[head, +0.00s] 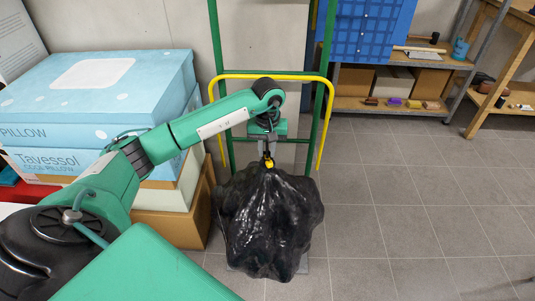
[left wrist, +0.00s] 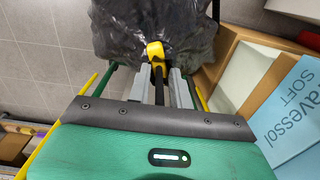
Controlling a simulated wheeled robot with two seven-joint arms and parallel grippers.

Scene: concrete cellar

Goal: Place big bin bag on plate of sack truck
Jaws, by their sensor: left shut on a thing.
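The big black bin bag (head: 270,222) hangs or stands below my left gripper (head: 267,154), in front of the sack truck. My left gripper is shut on the bag's gathered neck at a yellow tie (head: 268,163). In the left wrist view, the bag (left wrist: 135,30) is at the top, with the yellow tie (left wrist: 155,52) by the fingers (left wrist: 158,85). The sack truck has a green frame (head: 215,55) and a yellow bar (head: 300,76). My right gripper is not in view.
Pillow boxes (head: 95,95) are stacked on cardboard at the left, close to my left arm. A metal shelf (head: 400,105) with small items stands at the back right, beside a wooden bench (head: 515,20). The tiled floor (head: 420,200) at the right is clear.

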